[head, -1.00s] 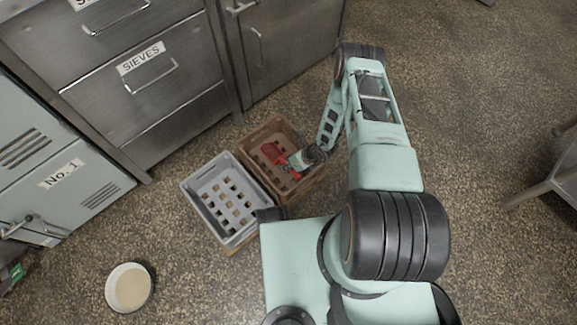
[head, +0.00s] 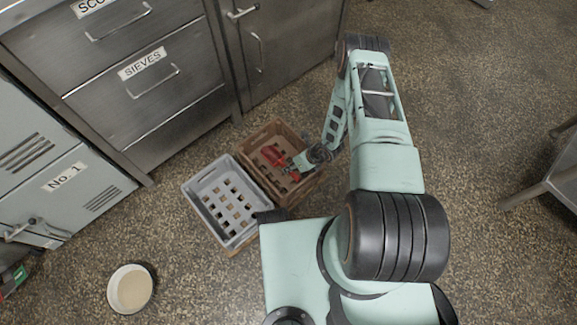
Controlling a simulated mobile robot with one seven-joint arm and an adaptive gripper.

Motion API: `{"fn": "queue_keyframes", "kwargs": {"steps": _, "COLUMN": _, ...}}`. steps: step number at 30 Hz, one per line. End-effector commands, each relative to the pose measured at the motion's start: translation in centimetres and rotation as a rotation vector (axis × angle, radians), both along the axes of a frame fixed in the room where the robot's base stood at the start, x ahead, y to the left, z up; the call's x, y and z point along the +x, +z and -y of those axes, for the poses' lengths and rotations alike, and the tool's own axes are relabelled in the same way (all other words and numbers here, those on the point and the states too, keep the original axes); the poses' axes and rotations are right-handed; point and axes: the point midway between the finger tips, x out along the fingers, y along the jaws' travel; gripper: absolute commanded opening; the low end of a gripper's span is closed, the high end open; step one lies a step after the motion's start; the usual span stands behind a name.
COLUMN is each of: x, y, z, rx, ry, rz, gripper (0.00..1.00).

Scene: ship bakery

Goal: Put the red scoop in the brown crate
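The red scoop (head: 271,155) is inside the outline of the brown crate (head: 249,146), towards its left and middle part. Its red also shows a little lower right, by the fingers. The brown crate stands on the floor in front of the steel cabinets. My gripper (head: 289,165) reaches down over the crate from the right, with its fingertips at the scoop's right end. The fingers are too small and dark to tell whether they hold the scoop or are apart from it. I cannot tell whether the scoop rests on the crate's bottom.
A grey crate (head: 206,217) stands against the brown crate's left side. A white bowl (head: 131,289) with pale contents is on the floor at lower left. Steel drawers (head: 150,83) stand close behind the crates. The floor at right is mostly clear, with a metal stand (head: 545,185) at the edge.

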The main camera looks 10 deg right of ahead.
Motion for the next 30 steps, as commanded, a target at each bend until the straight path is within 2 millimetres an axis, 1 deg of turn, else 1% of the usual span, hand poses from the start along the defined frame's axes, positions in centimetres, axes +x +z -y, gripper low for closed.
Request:
{"fn": "queue_keyframes", "kwargs": {"steps": 1, "x": -0.2, "y": 1.6, "z": 0.6, "rx": -0.002, "ry": -0.001, "rz": 0.0, "gripper": 0.31}}
{"fn": "queue_keyframes", "kwargs": {"steps": 3, "x": -0.6, "y": 3.0, "z": 1.1, "rx": -0.002, "ry": -0.001, "rz": 0.0, "gripper": 0.31}}
{"fn": "queue_keyframes", "kwargs": {"steps": 7, "x": -1.3, "y": 5.1, "z": 2.1, "rx": -0.002, "ry": -0.002, "rz": -0.001, "gripper": 0.31}}
{"fn": "queue_keyframes", "kwargs": {"steps": 12, "x": -1.7, "y": 6.7, "z": 2.9, "rx": -0.001, "ry": -0.001, "rz": 0.0, "gripper": 0.31}}
{"fn": "queue_keyframes", "kwargs": {"steps": 17, "x": -2.0, "y": 7.1, "z": 3.1, "rx": 0.0, "ry": -0.001, "rz": -0.001, "gripper": 0.31}}
{"fn": "queue_keyframes", "kwargs": {"steps": 30, "x": -1.9, "y": 7.1, "z": 3.1, "rx": -0.001, "ry": 0.0, "rz": -0.001, "gripper": 0.31}}
